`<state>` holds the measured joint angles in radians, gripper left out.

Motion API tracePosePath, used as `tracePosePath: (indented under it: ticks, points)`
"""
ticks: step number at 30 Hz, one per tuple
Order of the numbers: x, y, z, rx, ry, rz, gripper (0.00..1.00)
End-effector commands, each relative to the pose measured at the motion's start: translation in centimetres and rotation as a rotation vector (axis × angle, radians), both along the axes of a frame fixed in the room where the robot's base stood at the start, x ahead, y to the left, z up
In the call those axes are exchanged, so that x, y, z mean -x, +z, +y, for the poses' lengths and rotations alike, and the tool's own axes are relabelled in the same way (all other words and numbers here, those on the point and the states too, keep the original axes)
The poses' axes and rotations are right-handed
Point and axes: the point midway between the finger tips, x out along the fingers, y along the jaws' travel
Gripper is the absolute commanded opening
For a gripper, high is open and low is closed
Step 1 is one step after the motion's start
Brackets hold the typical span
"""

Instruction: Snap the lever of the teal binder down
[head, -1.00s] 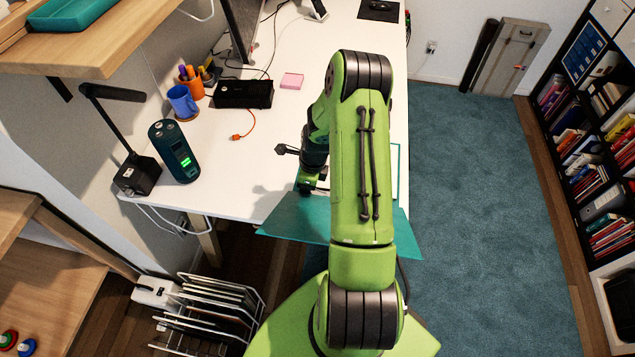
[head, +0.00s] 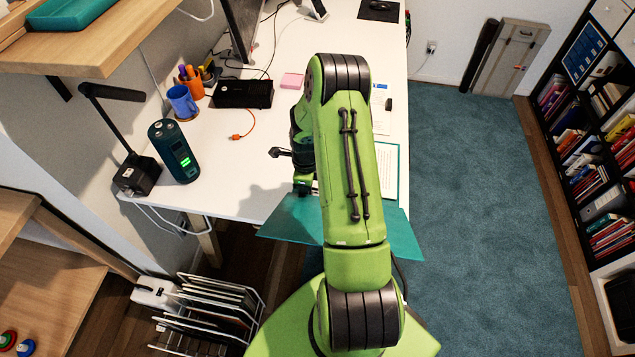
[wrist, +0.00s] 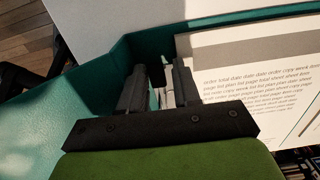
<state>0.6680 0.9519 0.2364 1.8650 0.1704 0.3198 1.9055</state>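The teal binder (head: 285,222) lies open at the near edge of the white desk, one cover reaching past the edge. In the wrist view its teal cover (wrist: 40,120) is on the left and a printed sheet (wrist: 255,85) on the right. My gripper (head: 303,188) is low over the binder's middle, largely hidden by my arm in the head view. In the wrist view the two fingers of my gripper (wrist: 160,85) are apart. A small pale metal part (wrist: 167,94) shows between them, probably of the binder's mechanism. The lever's position and any contact cannot be told.
A dark green cylinder (head: 174,152), a black lamp (head: 135,172), a blue mug (head: 183,102) and a black box (head: 243,93) stand on the desk's left side. An orange cable (head: 243,133) and pink notes (head: 292,80) lie farther in.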

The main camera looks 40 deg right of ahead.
Motion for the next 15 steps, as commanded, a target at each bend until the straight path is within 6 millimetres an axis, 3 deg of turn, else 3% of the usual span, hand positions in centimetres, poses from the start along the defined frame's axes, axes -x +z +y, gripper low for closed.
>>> tracePosePath:
  ticks: [7, 15]
  points:
    - [0.1, 0.2, 0.1, -0.004, 0.001, 0.002, 0.34]
    - [0.5, 2.7, -0.3, -0.002, 0.000, 0.000, 0.34]
